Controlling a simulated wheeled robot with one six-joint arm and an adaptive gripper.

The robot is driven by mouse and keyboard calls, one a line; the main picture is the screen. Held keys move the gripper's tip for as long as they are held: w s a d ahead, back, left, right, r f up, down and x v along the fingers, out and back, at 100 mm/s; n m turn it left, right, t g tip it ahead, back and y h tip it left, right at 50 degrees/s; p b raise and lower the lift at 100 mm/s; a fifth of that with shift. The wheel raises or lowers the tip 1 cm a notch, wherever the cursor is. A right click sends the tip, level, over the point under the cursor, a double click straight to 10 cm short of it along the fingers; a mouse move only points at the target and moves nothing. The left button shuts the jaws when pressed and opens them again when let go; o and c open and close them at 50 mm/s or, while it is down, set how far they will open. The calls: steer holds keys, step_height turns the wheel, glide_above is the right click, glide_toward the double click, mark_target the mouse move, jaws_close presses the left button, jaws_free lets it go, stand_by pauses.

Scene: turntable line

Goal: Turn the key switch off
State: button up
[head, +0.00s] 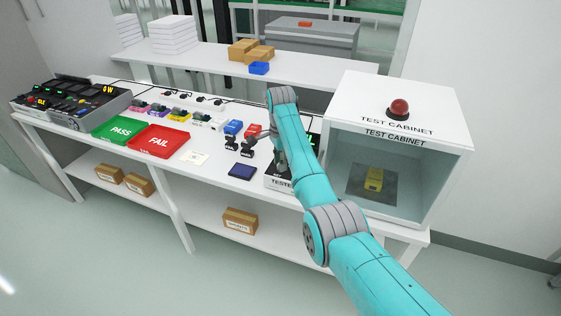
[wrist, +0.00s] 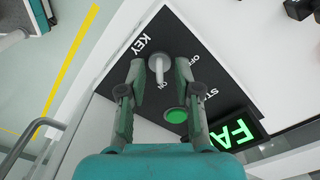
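The key switch (wrist: 157,62) has a light grey key on the dark top panel of the tester (wrist: 140,75), beside the labels KEY, OFF and ON. The key's handle lies along the direction of the ON label. My gripper (wrist: 159,68) is open, one finger on each side of the key, with a visible gap at both sides. In the head view the tester (head: 279,183) stands on the bench left of the test cabinet. My arm hides most of it there, and the key cannot be seen in that view.
A green button (wrist: 176,115) and a lit green display (wrist: 236,130) sit close to the key. The test cabinet (head: 398,125), with a red dome on top, stands right of my arm. Left are a dark blue pad (head: 242,172) and the FAIL tray (head: 159,140).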

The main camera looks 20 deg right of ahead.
jaws_close()
steer(key=shift+n, duration=0.3)
steer(key=n, duration=1.2)
steer(key=shift+n, duration=2.2)
